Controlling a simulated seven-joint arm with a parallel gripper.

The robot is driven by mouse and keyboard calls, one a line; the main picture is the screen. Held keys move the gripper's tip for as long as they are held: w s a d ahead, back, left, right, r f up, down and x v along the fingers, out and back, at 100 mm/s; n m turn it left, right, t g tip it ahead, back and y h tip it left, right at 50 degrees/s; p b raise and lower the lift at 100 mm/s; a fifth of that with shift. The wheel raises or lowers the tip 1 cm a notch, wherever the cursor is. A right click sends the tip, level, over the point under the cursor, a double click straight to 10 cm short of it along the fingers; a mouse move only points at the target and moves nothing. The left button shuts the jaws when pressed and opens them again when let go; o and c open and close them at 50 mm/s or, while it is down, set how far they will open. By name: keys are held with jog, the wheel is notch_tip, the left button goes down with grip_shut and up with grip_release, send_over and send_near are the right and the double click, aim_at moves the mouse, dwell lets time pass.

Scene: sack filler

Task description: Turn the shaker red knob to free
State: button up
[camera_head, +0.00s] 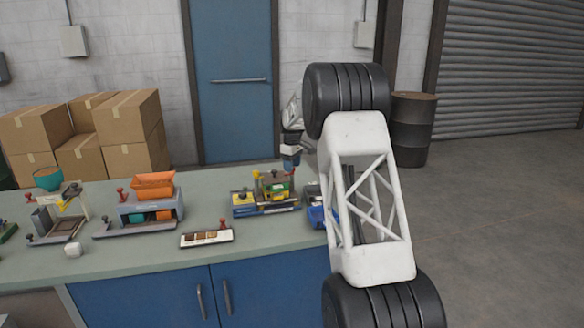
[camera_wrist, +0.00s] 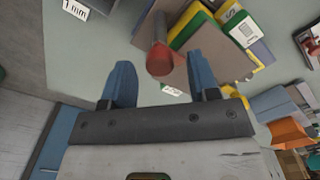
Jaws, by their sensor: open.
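A red knob (camera_wrist: 159,60) with a round end shows between the blue fingers of my gripper (camera_wrist: 160,72) in the wrist view. The fingers are open, one on each side of it; I cannot tell whether either touches it. The knob is beside a yellow, green and grey device (camera_wrist: 205,30). A small white label with green marks (camera_wrist: 173,90) lies close below the knob, too small to read. In the head view my gripper (camera_head: 290,160) is above the right end of the yellow, green and blue device (camera_head: 262,197); the knob there is mostly hidden.
A "1 mm" label (camera_wrist: 75,8) shows in the wrist view. My arm hides the bench's right end.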

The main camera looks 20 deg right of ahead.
jog(key=shift+f, duration=0.4)
jog(key=c, duration=0.9)
